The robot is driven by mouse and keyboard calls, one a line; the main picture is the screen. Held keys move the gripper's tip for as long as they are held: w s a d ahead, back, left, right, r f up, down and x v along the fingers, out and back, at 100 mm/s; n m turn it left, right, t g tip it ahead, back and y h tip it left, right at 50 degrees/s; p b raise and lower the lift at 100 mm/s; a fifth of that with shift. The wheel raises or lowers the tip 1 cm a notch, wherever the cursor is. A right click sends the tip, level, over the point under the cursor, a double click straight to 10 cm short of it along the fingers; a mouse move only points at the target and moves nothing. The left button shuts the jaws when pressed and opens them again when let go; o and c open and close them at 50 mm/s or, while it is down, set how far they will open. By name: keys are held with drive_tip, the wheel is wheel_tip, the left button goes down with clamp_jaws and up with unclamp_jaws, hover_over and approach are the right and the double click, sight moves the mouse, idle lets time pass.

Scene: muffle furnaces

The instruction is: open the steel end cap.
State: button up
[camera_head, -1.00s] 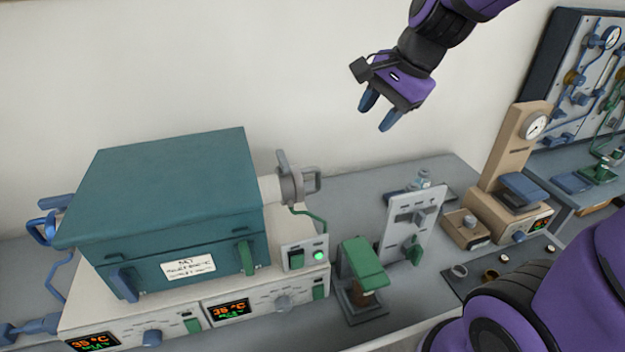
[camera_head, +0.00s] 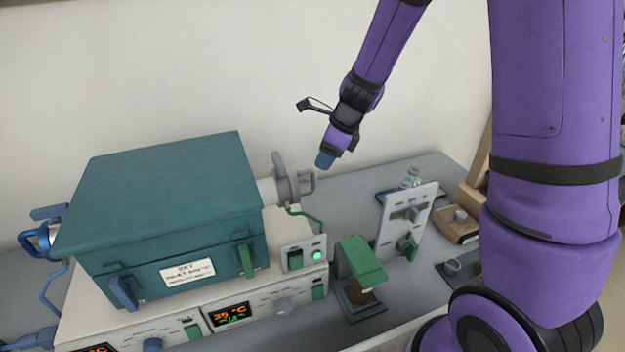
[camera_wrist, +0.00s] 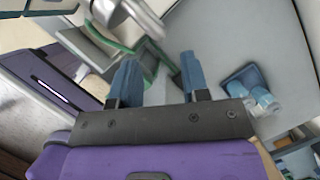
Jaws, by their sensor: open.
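The steel end cap (camera_head: 289,184) is a grey disc with a loop handle (camera_head: 307,183), on the white tube at the right side of the teal furnace (camera_head: 160,205). It appears seated against the tube end. My gripper (camera_head: 325,160) is just right of and slightly above the handle, apart from it in the picture. In the wrist view my gripper (camera_wrist: 160,80) has its two blue fingers spread, with nothing between them. A grey metal part (camera_wrist: 130,15) at the top of the wrist view may be the cap's handle.
A green-topped device (camera_head: 361,262) and a grey upright panel (camera_head: 408,222) stand right of the furnace. Small bottles (camera_head: 411,178) sit behind the panel; they also show in the wrist view (camera_wrist: 263,98).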

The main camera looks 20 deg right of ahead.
sight(314, 175)
drive_tip(key=x, duration=0.8)
drive_tip(key=shift+f, duration=0.2)
drive_tip(key=shift+r, duration=0.1)
clamp_jaws()
